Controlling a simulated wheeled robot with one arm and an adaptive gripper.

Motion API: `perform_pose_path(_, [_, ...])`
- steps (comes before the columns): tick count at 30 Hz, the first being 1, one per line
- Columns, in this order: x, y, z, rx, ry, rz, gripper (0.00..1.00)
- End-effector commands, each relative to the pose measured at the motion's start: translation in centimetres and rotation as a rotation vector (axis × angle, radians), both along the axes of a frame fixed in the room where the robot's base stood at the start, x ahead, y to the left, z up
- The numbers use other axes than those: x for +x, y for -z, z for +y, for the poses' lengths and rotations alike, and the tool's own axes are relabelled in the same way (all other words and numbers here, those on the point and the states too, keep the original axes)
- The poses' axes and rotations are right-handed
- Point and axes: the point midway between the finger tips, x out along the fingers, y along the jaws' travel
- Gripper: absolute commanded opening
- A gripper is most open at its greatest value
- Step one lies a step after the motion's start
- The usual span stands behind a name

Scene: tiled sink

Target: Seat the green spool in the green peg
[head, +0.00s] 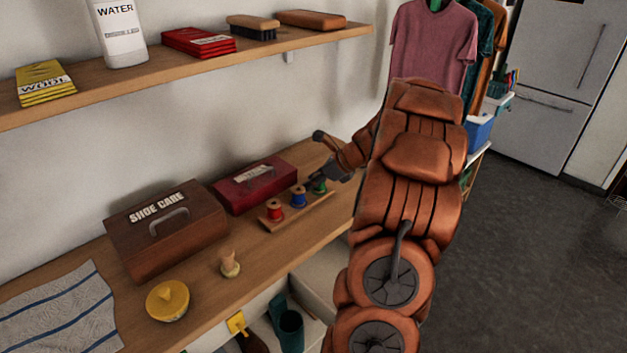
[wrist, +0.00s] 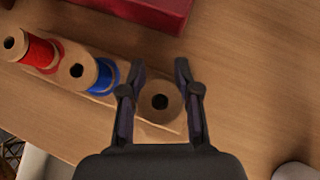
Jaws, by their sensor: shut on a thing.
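The green spool (head: 319,186) is at the right end of a wooden rack (head: 318,207) in the head view, partly hidden by my gripper (head: 328,174). In the wrist view, the pale round top of the green spool (wrist: 160,101) with its dark hole lies between the two fingers of my gripper (wrist: 160,84), which is shut on it. The spool is over the end of the rack, in line with the blue spool (head: 298,197) and the red spool (head: 274,210). The green peg is hidden, and I cannot tell how low the spool sits on it.
A red box (head: 255,184) stands behind the rack and a brown shoe care box (head: 165,228) to the left. A wall shelf (head: 180,68) is above. Bare wood lies right of the rack.

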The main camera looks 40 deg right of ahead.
Motion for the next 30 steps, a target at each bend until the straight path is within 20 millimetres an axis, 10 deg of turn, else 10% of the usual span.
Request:
perform_pose_path(4, [0.0,0.3,0.0,0.001,-0.001,-0.001,0.08])
perform_pose_path(5, [0.0,0.3,0.0,0.000,0.000,-0.001,0.34])
perform_pose_path(12, [0.0,0.3,0.0,0.000,0.000,0.000,0.57])
perform_pose_path(30, [-2.2,-2.3,-1.0,-0.004,0.004,-0.003,0.57])
